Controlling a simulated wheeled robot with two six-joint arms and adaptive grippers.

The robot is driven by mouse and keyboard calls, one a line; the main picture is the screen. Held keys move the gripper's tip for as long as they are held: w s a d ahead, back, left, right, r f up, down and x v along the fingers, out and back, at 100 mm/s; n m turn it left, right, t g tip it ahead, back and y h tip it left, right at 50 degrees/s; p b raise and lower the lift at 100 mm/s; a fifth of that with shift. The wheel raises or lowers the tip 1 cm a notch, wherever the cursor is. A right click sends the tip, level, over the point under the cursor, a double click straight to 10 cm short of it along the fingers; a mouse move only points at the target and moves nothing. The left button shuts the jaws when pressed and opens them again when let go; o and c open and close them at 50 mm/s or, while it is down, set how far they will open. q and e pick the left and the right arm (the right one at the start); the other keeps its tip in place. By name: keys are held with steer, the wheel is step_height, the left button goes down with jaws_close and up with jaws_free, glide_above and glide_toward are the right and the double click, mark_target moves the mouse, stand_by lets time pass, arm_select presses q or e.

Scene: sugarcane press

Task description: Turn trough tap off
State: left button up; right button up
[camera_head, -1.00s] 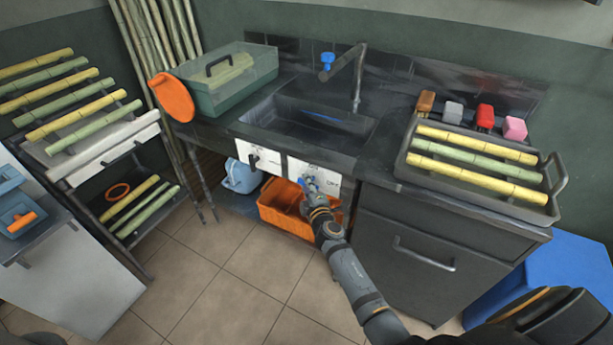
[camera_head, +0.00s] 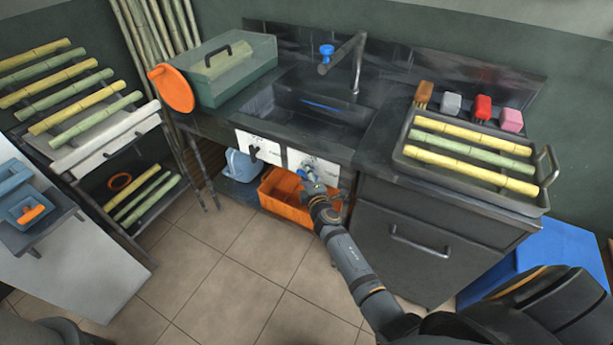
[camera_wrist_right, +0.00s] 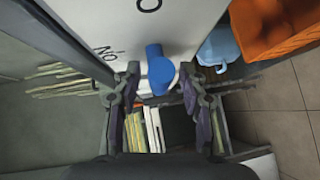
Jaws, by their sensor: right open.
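A blue tap handle (camera_wrist_right: 160,72) sits on a white front panel (camera_wrist_right: 125,25) with black lettering in the right wrist view. In the head view this white panel (camera_head: 318,168) is on the sink front, and my right gripper (camera_head: 311,183) covers most of the handle. My right gripper (camera_wrist_right: 160,80) is open, with one finger on each side of the handle; I cannot tell whether either finger touches it. Above the sink trough (camera_head: 305,108) is a faucet (camera_head: 357,65) with a blue knob (camera_head: 326,51). My left gripper is out of view.
A second white panel with a black lever (camera_head: 257,150) is to the left. An orange crate (camera_head: 285,208) and a light blue container (camera_head: 242,167) sit below the sink. A cane tray (camera_head: 470,185) is on the right counter. Tiled floor in front is free.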

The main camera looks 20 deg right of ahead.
steer(key=s+a+r, duration=0.1)
steer(key=s, duration=1)
steer(key=shift+s+a+r, duration=0.15)
steer(key=shift+s+r, duration=0.25)
steer(key=s+d+f+m+g+p, duration=0.1)
steer(key=s+f+m+g+p, duration=0.25)
steer(key=s+f, duration=0.6)
steer(key=s+f+m+g+p, duration=0.3)
steer(key=s+f+m+g, duration=0.15)
steer(key=f, duration=0.95)
steer(key=s+d+f+m+g+p, duration=0.1)
steer(key=s+f+m+g, duration=0.1)
steer(key=s, duration=0.7)
steer(key=s+d+f+m+g+p, duration=0.1)
steer(key=s+f, duration=0.3)
steer(key=s, duration=0.6)
steer(key=s+d+f+m+g+p, duration=0.2)
steer(key=s+f+m+g+p, duration=0.1)
steer(key=s, duration=0.6)
steer(key=shift+s+f+m+g+y, duration=0.25)
steer(key=shift+f+m+g+y, duration=0.15)
steer(key=shift+m+g, duration=0.15)
